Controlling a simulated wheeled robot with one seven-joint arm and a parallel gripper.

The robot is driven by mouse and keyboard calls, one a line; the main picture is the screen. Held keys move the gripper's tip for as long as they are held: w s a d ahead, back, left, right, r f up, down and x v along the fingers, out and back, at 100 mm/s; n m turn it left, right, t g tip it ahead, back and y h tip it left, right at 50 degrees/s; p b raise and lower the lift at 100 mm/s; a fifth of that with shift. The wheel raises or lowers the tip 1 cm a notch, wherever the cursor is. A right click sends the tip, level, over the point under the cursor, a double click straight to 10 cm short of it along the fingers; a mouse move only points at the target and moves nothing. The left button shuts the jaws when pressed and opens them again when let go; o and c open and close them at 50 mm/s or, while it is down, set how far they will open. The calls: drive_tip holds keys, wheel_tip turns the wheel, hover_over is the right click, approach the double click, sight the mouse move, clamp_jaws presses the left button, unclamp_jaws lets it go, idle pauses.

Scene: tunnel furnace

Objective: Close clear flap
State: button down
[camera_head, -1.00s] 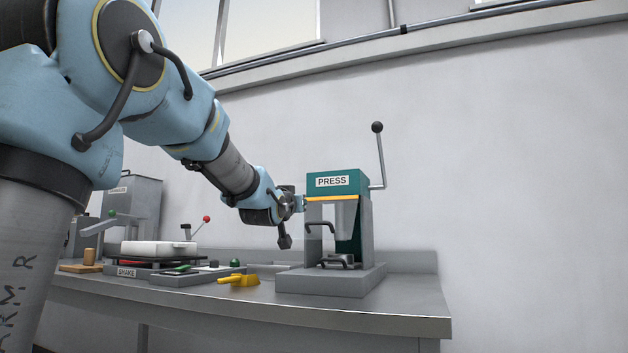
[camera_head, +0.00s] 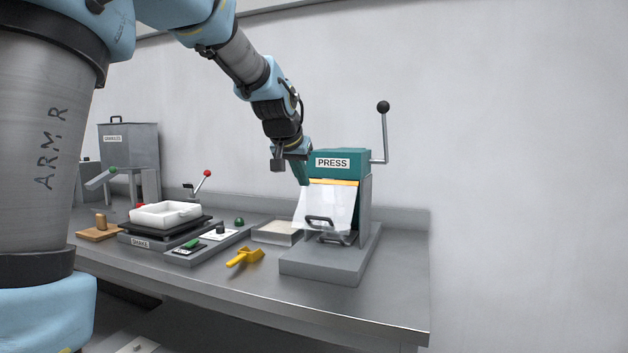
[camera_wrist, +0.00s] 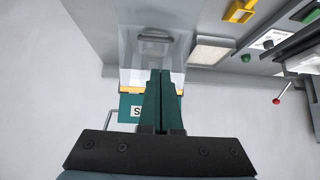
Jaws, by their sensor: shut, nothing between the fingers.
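The clear flap (camera_head: 325,203) hangs from the yellow hinge strip on the front of the green press (camera_head: 357,163). It slopes outward at the bottom, and its dark handle (camera_head: 320,221) is near its lower edge. In the wrist view the flap (camera_wrist: 133,62) lies beyond the fingers, with its handle (camera_wrist: 154,37) near the top. My gripper (camera_head: 302,178) is at the upper left of the flap, close to the hinge. Its green fingers (camera_wrist: 160,75) are together and empty. I cannot tell whether they touch the flap.
The press lever (camera_head: 383,108) stands upright at the right. A pale-topped box (camera_head: 278,233) and a yellow scoop (camera_head: 245,257) lie left of the press base (camera_head: 330,262). A white tray (camera_head: 165,215) sits farther left. The counter's front right is clear.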

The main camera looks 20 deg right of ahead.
drive_tip(key=s+r+p, duration=0.1)
drive_tip(key=r+p, duration=0.1)
drive_tip(key=g+p, duration=0.1)
drive_tip(key=p, duration=0.3)
approach(316, 218)
drive_tip(key=x, duration=0.6)
drive_tip(key=shift+w+d+f+y, duration=0.2)
drive_tip(key=shift+w+d+y, duration=0.05)
drive_tip(key=shift+d+y, duration=0.05)
drive_tip(key=shift+f+b, duration=0.15)
drive_tip(key=shift+b, duration=0.3)
